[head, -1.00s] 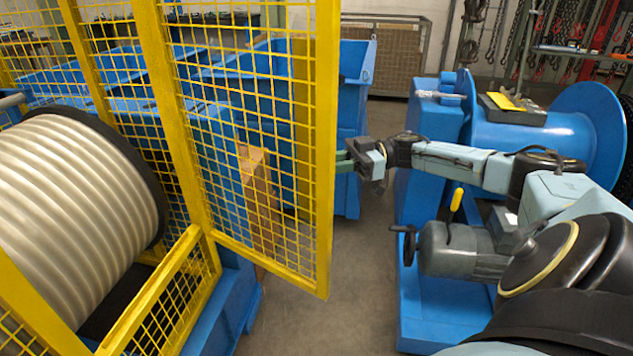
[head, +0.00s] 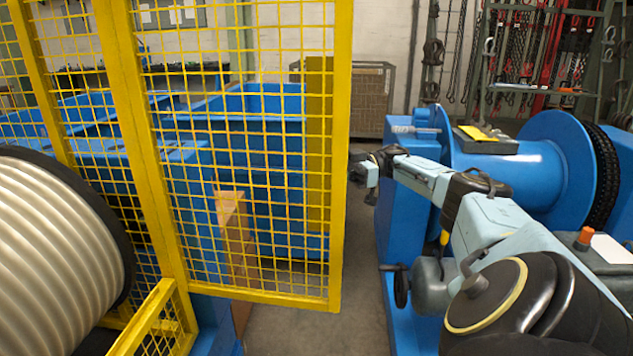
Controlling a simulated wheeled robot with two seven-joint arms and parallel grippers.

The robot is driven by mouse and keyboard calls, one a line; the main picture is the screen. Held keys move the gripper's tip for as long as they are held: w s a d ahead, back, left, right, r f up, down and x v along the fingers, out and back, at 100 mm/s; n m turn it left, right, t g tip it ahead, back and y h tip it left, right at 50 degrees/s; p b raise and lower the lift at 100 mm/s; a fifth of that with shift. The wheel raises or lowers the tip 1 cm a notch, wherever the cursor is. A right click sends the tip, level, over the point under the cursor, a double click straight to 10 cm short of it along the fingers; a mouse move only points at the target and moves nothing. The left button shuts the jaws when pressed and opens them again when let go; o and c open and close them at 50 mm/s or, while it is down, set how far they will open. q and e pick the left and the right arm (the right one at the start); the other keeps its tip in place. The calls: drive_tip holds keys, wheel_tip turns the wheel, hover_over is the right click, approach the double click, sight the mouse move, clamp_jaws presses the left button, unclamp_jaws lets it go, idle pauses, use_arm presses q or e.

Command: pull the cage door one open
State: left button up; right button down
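The yellow mesh cage door (head: 342,220) stands swung out from the cage post (head: 140,150) at its left, with its free edge toward the middle of the head view. My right gripper (head: 362,170) is just right of that free edge, at about mid height. Its fingers are hidden or too small to make out, so I cannot tell whether it touches or grips the door frame. My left gripper is not in view.
Blue bins (head: 270,190) stand behind the door. A blue machine with a drum (head: 510,170) stands at right, close to my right arm. A strip of floor (head: 360,300) is clear between door and machine.

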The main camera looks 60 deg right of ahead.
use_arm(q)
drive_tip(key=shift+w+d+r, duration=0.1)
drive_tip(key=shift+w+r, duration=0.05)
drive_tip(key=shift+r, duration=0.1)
use_arm(e)
drive_tip(key=shift+w+d, duration=0.15)
drive_tip(key=shift+d, duration=0.05)
drive_tip(key=c, duration=1.2)
unclamp_jaws()
drive_tip(key=shift+r, duration=0.1)
drive_tip(key=shift+r, duration=0.25)
wheel_tip(320, 180, up, 8)
drive_tip(key=p, duration=0.2)
drive_tip(key=shift+p, duration=0.4)
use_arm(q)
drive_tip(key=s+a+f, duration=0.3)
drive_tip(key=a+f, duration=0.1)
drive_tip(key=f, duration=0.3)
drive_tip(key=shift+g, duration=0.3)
use_arm(e)
drive_tip(key=shift+r, duration=0.7)
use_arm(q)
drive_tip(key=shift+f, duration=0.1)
